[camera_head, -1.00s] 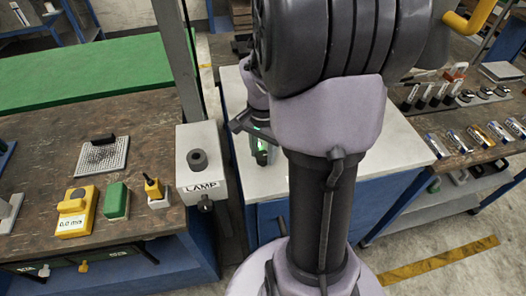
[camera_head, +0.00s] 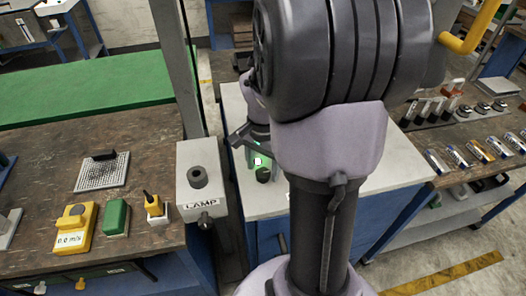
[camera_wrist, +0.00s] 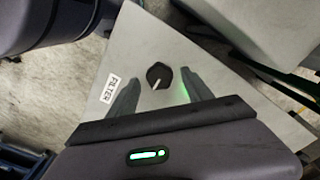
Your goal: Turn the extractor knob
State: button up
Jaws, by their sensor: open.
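A black round knob (camera_wrist: 160,76) with a white pointer line sits on a light grey panel beside a label reading FILTER (camera_wrist: 110,89). My gripper (camera_wrist: 161,77) is open, with one finger on each side of the knob in the wrist view. I cannot tell whether the fingers are level with it or above it. In the head view my gripper (camera_head: 258,165) is at the dark knob (camera_head: 263,175) on the light-topped blue cabinet (camera_head: 232,110), partly hidden by my arm. I see no label reading extractor.
A grey LAMP box (camera_head: 202,188) with a black knob stands left of the cabinet. The workbench (camera_head: 40,175) holds a yellow meter (camera_head: 75,228) and a green block (camera_head: 116,217). A shelf of small cylinders (camera_head: 470,155) is at the right. A post (camera_head: 177,65) rises behind the LAMP box.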

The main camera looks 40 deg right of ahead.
aim_at(263, 173)
notch_tip(263, 173, up, 16)
jog(key=p, duration=0.6)
jog(key=shift+r, duration=0.25)
jog(key=shift+a, duration=0.1)
